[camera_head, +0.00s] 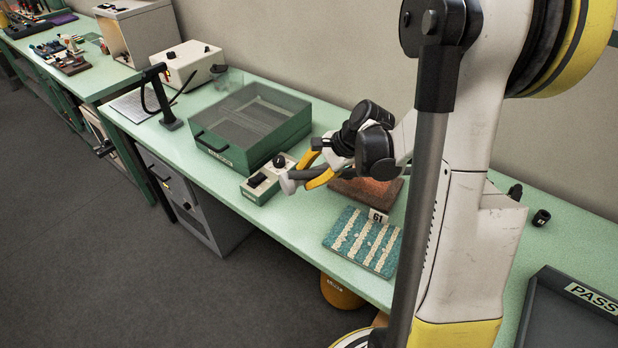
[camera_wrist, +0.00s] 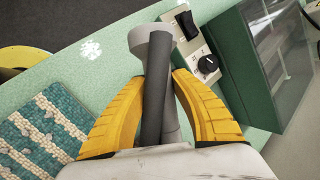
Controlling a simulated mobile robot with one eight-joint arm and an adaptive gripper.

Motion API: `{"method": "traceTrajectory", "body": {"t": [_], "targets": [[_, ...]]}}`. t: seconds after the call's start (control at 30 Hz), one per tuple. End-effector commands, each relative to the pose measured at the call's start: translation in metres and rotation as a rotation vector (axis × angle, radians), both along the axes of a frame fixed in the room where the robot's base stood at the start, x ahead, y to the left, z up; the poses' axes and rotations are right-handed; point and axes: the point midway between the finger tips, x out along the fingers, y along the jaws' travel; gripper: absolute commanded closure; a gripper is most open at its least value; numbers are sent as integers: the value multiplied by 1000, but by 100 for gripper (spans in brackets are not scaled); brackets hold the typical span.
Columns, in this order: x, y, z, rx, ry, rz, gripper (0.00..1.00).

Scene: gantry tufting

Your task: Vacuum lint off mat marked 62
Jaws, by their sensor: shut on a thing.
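My gripper (camera_head: 318,176) has its yellow fingers shut on a grey vacuum nozzle (camera_wrist: 140,38) with a dark tube. In the wrist view, the nozzle's wide pale mouth points away from my gripper (camera_wrist: 155,100), above the bench and beside a switch box. A teal mat with cream stripes (camera_head: 362,242) lies on the bench, with a tag reading 61 (camera_head: 377,216) at its back edge. The mat also shows at the left of the wrist view (camera_wrist: 45,135), with pale grey tufts on it. A reddish-brown mat (camera_head: 372,194) lies behind it, partly hidden by my arm. No tag reading 62 is visible.
A switch box (camera_head: 262,184) stands left of my gripper, against a green tray-like case with a clear lid (camera_head: 250,122). A black PASS tray (camera_head: 570,315) is at the right. A white patch (camera_wrist: 90,49) marks the bare bench. An orange bin (camera_head: 340,292) sits below the front edge.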

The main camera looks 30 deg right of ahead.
Motion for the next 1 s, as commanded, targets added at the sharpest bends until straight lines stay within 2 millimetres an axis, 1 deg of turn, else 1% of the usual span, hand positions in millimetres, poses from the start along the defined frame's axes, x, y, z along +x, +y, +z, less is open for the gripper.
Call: {"method": "traceTrajectory", "body": {"t": [0.03,0.1,0.43,0.6,1.0], "targets": [[0,0,7,0,0,0,100],[0,0,12,0,-1,0,100],[0,0,33,0,-1,0,100],[0,0,37,0,-1,0,100],[0,0,38,0,-1,0,100]]}}
